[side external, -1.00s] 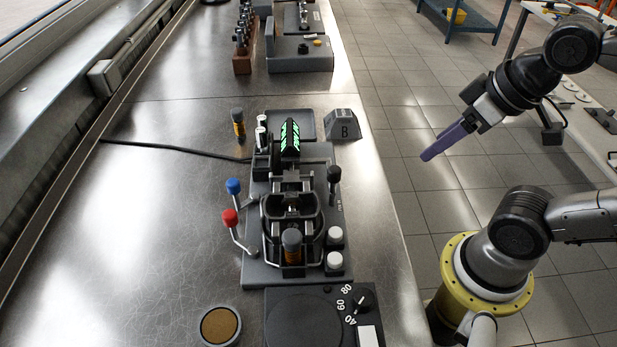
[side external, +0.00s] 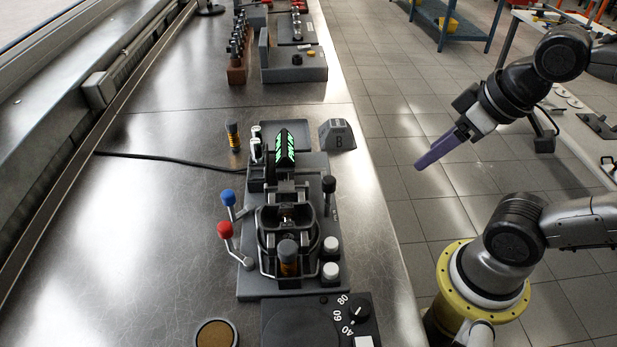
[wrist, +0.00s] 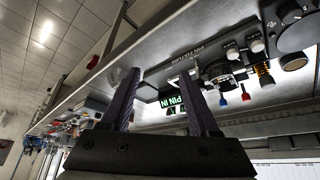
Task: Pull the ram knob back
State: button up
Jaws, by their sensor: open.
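The grey bench fixture (side external: 245,286) stands on the metal bench in the side view. A black knob on a short stalk (side external: 328,184) stands at its right side. Blue (side external: 228,197) and red (side external: 225,229) lever knobs stand at its left. A dark-topped orange handle (side external: 288,255) is at its front. I cannot tell for sure which is the ram knob. My gripper (side external: 420,165) is open and empty, well to the right of the fixture, beyond the bench edge. In the wrist view its two purple fingers (wrist: 160,72) are apart, with the fixture and a green "PIN IN" sign (wrist: 171,101) beyond them.
A block marked B (side external: 337,135) sits behind the fixture near the bench edge. A dial unit (side external: 355,312) and a round brown-topped disc (side external: 216,334) are in front. A black cable (side external: 165,158) runs left. The bench left of the fixture is largely clear.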

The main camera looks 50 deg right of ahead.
notch_tip(320, 180, up, 6)
jog(key=g, duration=0.6)
send_over(330, 179)
notch_tip(330, 179, down, 13)
jog(key=shift+r, duration=0.1)
grip_shut()
dwell(0.3)
